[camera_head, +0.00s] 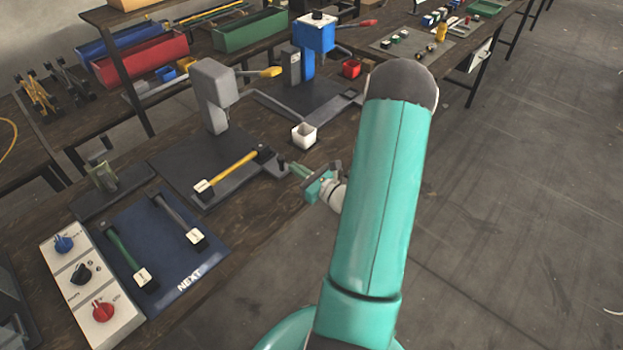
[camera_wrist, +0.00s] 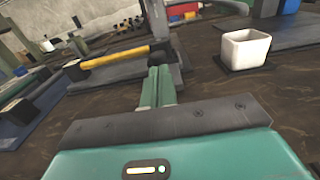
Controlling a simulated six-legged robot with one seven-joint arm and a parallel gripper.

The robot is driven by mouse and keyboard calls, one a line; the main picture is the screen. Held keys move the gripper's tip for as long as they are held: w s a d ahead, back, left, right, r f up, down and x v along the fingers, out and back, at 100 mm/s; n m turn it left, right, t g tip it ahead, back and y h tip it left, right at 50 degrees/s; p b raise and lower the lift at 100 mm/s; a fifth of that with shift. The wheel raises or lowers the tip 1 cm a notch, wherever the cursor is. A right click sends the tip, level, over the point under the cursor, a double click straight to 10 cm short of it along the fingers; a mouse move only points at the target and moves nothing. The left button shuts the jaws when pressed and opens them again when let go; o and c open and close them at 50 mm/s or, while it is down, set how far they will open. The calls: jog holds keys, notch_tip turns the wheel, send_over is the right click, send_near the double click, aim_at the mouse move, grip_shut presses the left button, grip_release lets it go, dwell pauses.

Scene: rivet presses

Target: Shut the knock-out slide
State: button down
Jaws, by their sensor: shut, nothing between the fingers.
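My gripper (camera_head: 298,169) is at the front right edge of the grey press's base plate (camera_head: 190,158), beside a dark knob (camera_head: 282,159). The knob sits on a dark bar at this edge, perhaps the knock-out slide; I cannot tell how far it is out. In the wrist view the two green fingers (camera_wrist: 158,86) are together with nothing between them. They point at the near side of the press base, and I cannot tell whether they touch it.
A white cup (camera_head: 303,135) stands just behind my gripper; it also shows in the wrist view (camera_wrist: 245,49). A blue press (camera_head: 316,35) and a red cup (camera_head: 351,68) are farther back. A blue mat (camera_head: 165,245) with two handled tools and a knob panel (camera_head: 90,285) lie front left.

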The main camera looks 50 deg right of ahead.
aim_at(259, 145)
jog(key=shift+w+a, duration=0.1)
jog(key=shift+w, duration=1.05)
jog(key=shift+w, duration=0.5)
jog(key=w, duration=1.4)
jog(key=shift+a, duration=0.25)
jog(key=shift+w+r, duration=0.15)
jog(key=shift+w, duration=0.15)
jog(key=shift+w+a, duration=0.1)
jog(key=shift+w, duration=0.05)
